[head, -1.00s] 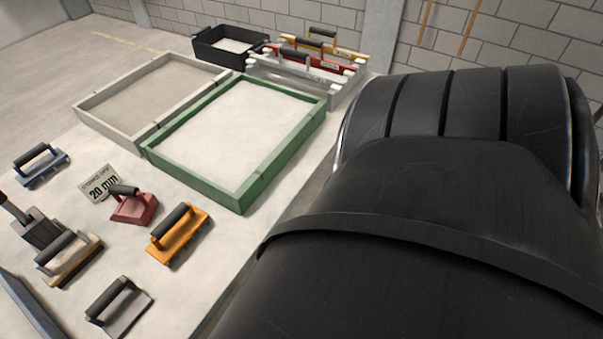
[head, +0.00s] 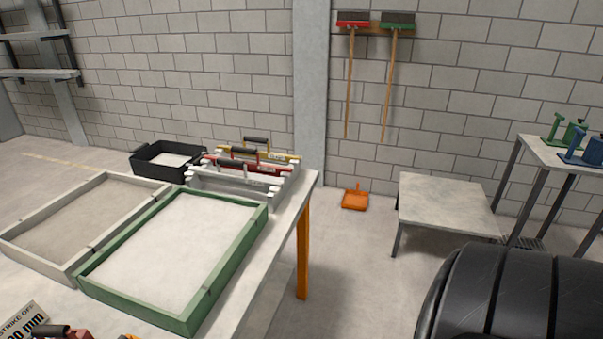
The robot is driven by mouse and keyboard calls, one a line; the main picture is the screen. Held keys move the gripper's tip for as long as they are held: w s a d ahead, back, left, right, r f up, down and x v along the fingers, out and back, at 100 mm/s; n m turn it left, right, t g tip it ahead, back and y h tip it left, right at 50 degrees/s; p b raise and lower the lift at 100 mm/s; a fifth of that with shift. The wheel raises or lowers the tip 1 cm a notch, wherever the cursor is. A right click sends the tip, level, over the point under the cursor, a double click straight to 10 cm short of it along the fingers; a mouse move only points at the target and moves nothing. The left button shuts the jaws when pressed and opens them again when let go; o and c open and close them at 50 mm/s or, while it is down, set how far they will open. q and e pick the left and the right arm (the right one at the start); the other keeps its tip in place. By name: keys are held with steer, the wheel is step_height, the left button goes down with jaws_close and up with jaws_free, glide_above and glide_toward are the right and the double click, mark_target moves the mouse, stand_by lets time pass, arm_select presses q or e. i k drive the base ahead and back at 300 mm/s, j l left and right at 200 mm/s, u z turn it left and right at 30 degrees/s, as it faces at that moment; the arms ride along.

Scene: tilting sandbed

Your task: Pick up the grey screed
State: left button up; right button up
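A rack (head: 236,187) stands at the far end of the table and holds several screeds with dark handles. A yellow screed (head: 284,156) is at its back and a red screed (head: 275,166) is in front of that. A pale grey bar along the rack's front may be the grey screed, but I cannot clearly tell it from the rack. Neither of my grippers is in view. A black part of my own body fills the lower right corner.
The table carries a green-framed sandbed (head: 238,262), a grey-framed bed (head: 45,268) and a black tray (head: 143,172). A low table (head: 445,202) and an orange dustpan (head: 355,198) stand right of it. Floor between is clear. Brooms hang on the wall.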

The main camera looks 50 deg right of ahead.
mark_target(239, 182)
steer(key=j+z, duration=0.15)
steer(key=z, duration=1.1)
steer(key=u, duration=2.35)
steer(key=k+z, duration=0.1)
steer(key=z, duration=2.25)
steer(key=i+l+u, duration=0.15)
steer(key=l, duration=0.25)
steer(key=i+l+u, duration=0.15)
steer(key=l, duration=0.3)
steer(key=i+l+u, duration=0.2)
steer(key=l, duration=0.25)
steer(key=l+u, duration=0.15)
steer(key=l, duration=0.3)
steer(key=i, duration=0.05)
